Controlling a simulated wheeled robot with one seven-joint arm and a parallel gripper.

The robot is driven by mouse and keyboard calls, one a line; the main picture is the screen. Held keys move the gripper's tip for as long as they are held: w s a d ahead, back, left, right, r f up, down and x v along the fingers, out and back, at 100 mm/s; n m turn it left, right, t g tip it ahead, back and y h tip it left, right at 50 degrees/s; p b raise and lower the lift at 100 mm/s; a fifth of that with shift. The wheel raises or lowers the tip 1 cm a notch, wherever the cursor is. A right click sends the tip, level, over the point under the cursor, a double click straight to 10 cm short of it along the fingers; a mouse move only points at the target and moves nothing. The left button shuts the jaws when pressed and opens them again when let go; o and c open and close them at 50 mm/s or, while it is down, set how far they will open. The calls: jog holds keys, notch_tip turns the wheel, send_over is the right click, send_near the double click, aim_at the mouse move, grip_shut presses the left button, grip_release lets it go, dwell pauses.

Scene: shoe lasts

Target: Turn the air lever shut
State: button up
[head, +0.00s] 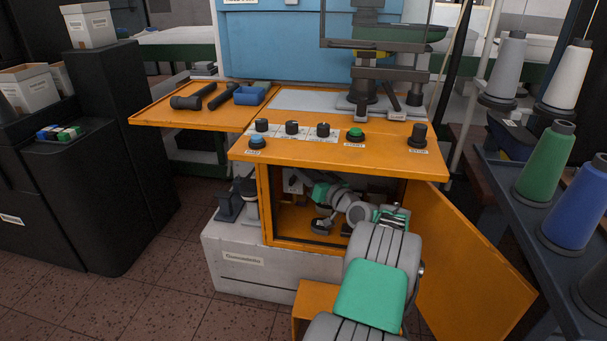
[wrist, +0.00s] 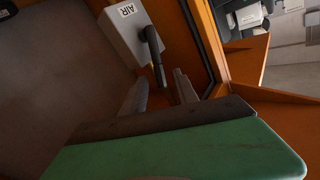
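The air valve is a pale box (wrist: 122,38) marked AIR on the orange cabinet's inner wall, in the upper middle of the wrist view. Its black lever (wrist: 154,58) starts at the box's side and points down the picture toward my gripper. My gripper (wrist: 160,92) is open, its two grey fingers apart with the lever's tip between or just before them. I cannot tell whether a finger touches it. In the head view the pale box (head: 292,181) shows at the upper left inside the cabinet; my arm reaches in and the fingertips are hard to make out.
The orange cabinet door (head: 470,255) stands open to the right of my arm. The cabinet's frame is close around my arm. Above is an orange worktop (head: 290,150) with knobs and buttons. A rack of thread cones (head: 546,165) stands at right.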

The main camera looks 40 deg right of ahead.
jog(key=shift+w, duration=0.85)
jog(key=shift+c, duration=0.4)
grip_shut()
dwell(0.4)
